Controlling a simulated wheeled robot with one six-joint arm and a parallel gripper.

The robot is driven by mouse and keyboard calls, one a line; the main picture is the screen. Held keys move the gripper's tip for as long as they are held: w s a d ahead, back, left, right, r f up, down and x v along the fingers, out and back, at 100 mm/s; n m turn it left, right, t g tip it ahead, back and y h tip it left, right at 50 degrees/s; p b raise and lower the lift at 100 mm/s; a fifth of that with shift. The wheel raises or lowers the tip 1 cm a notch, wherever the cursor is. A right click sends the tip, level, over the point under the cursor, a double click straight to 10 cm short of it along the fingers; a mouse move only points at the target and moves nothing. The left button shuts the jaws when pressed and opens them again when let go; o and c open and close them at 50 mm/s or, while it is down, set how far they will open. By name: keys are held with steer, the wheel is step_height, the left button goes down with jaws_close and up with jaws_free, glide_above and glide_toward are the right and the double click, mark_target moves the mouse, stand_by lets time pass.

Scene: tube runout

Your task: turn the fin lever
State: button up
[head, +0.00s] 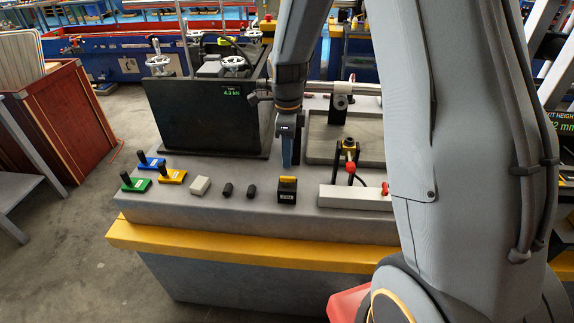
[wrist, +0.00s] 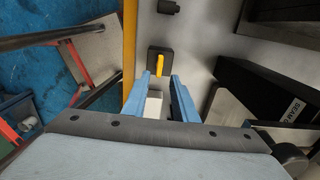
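The fin lever is a yellow fin on a small black base (head: 287,190) with a pale label, on the bench's grey top. In the wrist view its yellow fin (wrist: 160,65) points nearly up and down the picture, slightly tilted, just beyond my fingertips. My gripper (head: 290,163) points down with blue fingers, above and slightly behind the lever. In the wrist view my gripper (wrist: 160,76) is open, its fingers apart to either side of the fin's line with nothing held. I see no contact with the lever.
Left of the lever stand two black knobs (head: 239,190), a white block (head: 200,186) and several coloured handled blocks (head: 172,176). A white bar (head: 350,197) with red knobs is at right. A dark box (head: 205,115) stands behind left. A yellow strip (head: 250,246) edges the bench.

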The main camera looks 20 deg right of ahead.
mark_target(288, 177)
step_height(288, 177, down, 7)
steer(key=b, duration=0.5)
steer(key=shift+r, duration=0.15)
steer(key=shift+p, duration=0.3)
steer(key=shift+c, duration=0.5)
jaws_close()
